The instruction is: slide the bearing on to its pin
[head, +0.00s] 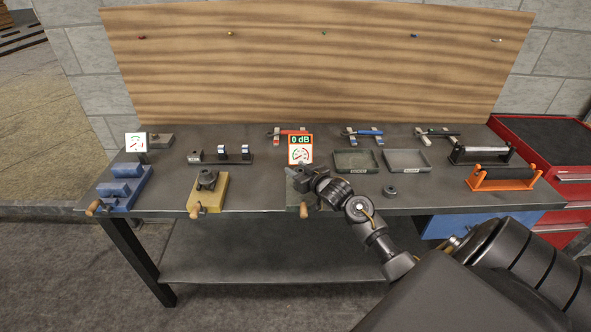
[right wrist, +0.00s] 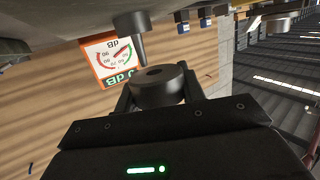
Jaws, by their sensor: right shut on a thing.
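My right gripper (head: 307,171) is over the front middle of the bench. In the right wrist view it is shut on the bearing (right wrist: 158,90), a thick dark ring with a small centre hole, held between its two fingers. A dark stepped pin (right wrist: 139,48) shows in that view, its narrow end close to the bearing's rim, slightly left of the hole. The bearing is not around the pin; I cannot tell whether they touch. In the head view the bearing and pin are hard to make out. My left gripper is in neither view.
An orange-framed dial sign reading 0 dB (head: 301,149) stands just behind the gripper. A wooden-handled fixture (head: 303,211) is below it. A yellow fixture (head: 207,193) stands left; a loose dark ring (head: 390,191) and two trays (head: 356,171) lie right.

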